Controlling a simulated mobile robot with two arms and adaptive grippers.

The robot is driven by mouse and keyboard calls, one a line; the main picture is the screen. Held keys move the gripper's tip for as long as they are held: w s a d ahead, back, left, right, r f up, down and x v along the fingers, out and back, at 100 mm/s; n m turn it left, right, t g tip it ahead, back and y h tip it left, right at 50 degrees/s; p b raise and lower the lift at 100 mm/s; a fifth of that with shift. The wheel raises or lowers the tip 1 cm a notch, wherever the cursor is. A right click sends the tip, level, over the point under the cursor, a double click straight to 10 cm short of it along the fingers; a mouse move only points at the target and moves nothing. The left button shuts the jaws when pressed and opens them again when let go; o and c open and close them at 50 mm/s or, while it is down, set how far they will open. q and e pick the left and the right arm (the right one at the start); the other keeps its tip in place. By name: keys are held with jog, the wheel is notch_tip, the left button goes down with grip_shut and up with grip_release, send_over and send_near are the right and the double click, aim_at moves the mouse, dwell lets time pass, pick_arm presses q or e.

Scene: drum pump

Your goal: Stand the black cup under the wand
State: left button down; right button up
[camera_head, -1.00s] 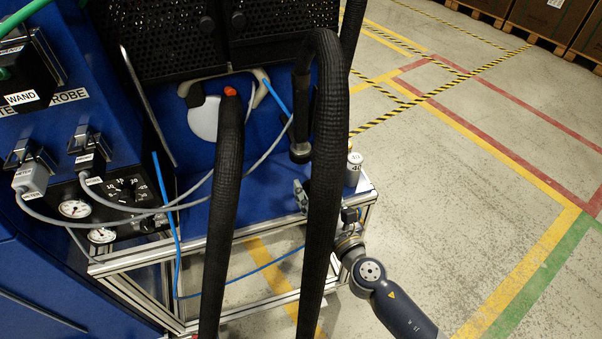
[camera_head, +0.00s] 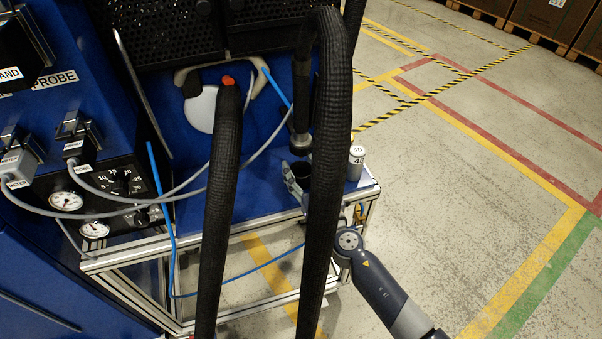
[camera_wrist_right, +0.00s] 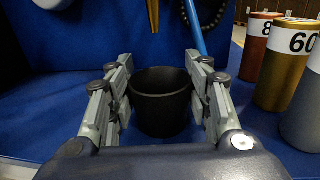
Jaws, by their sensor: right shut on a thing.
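The black cup (camera_wrist_right: 160,98) is upright between the fingers of my right gripper (camera_wrist_right: 158,104), which is shut on its sides. In the head view, the right gripper (camera_head: 294,180) is over the blue bench top, with the dark cup rim (camera_head: 301,169) partly hidden by a thick black hose. The wand's dark lower end (camera_head: 300,143) hangs just above the cup in the head view. I cannot tell whether the cup's base touches the blue surface. My left gripper is not in view.
Labelled metal cylinders stand to the right: a gold one marked 60 (camera_wrist_right: 283,72), a reddish one (camera_wrist_right: 256,48) and a grey one (camera_head: 356,162). Thick black hoses (camera_head: 222,200) cross in front of the bench. A white disc (camera_head: 201,110) is behind them.

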jog(key=shift+f, duration=0.15)
jog(key=o, duration=0.9)
jog(key=shift+c, duration=0.2)
jog(key=shift+r, duration=0.2)
jog(key=shift+s, duration=0.15)
jog(key=v, duration=1.2)
